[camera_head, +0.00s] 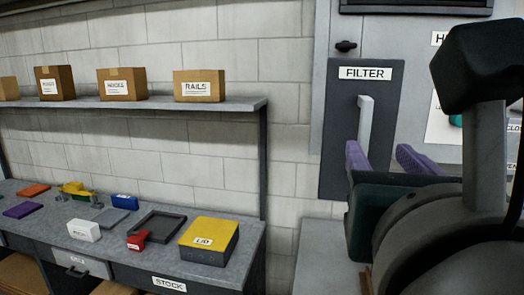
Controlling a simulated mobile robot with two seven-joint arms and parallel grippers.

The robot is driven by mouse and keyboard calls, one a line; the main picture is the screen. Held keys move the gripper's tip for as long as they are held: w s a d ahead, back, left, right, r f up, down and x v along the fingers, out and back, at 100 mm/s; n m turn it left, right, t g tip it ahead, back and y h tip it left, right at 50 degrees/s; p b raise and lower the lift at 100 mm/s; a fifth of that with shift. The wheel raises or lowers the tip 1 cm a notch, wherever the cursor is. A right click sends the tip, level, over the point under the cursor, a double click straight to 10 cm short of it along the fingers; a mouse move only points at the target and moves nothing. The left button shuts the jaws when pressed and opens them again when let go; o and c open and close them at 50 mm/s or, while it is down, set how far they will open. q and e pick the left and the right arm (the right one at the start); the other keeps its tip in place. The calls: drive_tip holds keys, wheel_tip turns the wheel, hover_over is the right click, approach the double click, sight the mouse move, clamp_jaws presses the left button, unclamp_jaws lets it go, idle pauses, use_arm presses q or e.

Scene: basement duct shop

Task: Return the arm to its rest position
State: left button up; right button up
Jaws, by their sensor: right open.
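My right arm fills the right side of the head view. My right gripper (392,160) has two purple fingers, which stand apart with nothing seen between them. It is raised in front of the grey panel labelled FILTER (342,128), near the light vertical handle (365,122). I cannot tell whether a finger touches the panel. The wrist and arm links hide the lower right of the cabinet. My left gripper is not in view.
A grey workbench (150,255) at left holds a box with a yellow LID (210,238), a dark tray (157,227), a red block (136,241) and several small parts. Above it a shelf (235,104) carries cardboard boxes, one labelled RAILS (199,86).

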drive_tip(key=shift+r, duration=0.15)
drive_tip(key=s+a+r+n+t+y+p, duration=0.15)
drive_tip(key=a+r+n+y, duration=0.25)
drive_tip(key=n+y, duration=0.55)
drive_tip(key=s+a+r+n+t+y, duration=0.1)
drive_tip(key=s+a+r+n+y, duration=0.3)
drive_tip(key=n, duration=1)
drive_tip(key=s+a+f+n+g+y+p, duration=0.1)
drive_tip(key=s+a+f+n+g+y, duration=0.15)
drive_tip(key=f+n+g, duration=0.6)
drive_tip(key=s+d+f+n+g+h+p, duration=0.1)
drive_tip(key=s+d+f+n+g+h, duration=0.6)
drive_tip(key=s+d+f, duration=0.5)
drive_tip(key=d+f+n+h, duration=0.2)
drive_tip(key=d+f+h, duration=0.1)
drive_tip(key=f, duration=0.1)
drive_tip(key=shift+s+d+g+h, duration=0.2)
drive_tip(key=shift+d+g+h, duration=0.2)
